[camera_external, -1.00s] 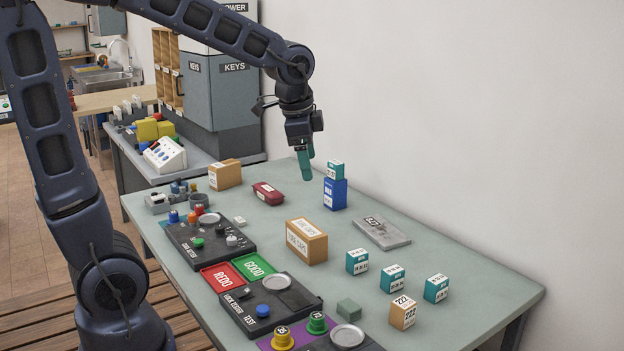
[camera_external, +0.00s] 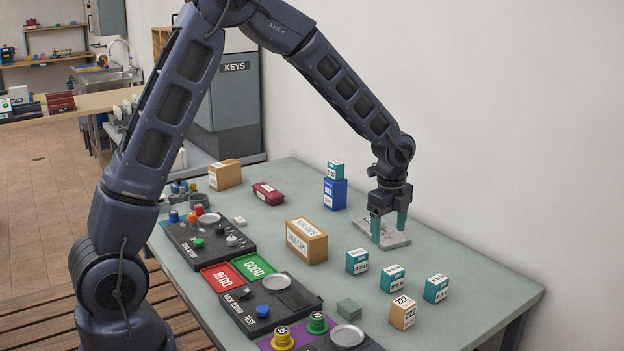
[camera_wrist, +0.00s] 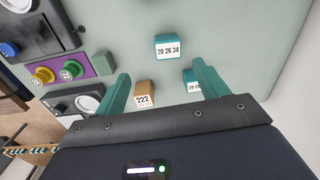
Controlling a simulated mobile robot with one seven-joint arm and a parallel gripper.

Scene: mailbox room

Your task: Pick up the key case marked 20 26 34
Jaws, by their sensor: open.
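The key case marked 20 26 34 (camera_wrist: 169,47) is a small teal box with a white label, in the upper middle of the wrist view. By its place among its neighbours, it appears to be the middle teal case (camera_external: 393,279) in the external view. My gripper (camera_external: 389,239) is open and empty, its teal fingers pointing down in front of the grey plate, beyond the cases in the picture. In the wrist view, my gripper (camera_wrist: 162,72) has its fingers apart. The right finger partly covers another teal case (camera_wrist: 191,83), whose label is only partly readable.
Other teal cases stand left (camera_external: 357,262) and right (camera_external: 437,288) of it. A tan case marked 222 (camera_external: 403,312) is in front. A blue box (camera_external: 335,195) carries another teal case. A grey plate (camera_external: 391,232) lies near the wall. A tan box (camera_external: 306,242) stands left.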

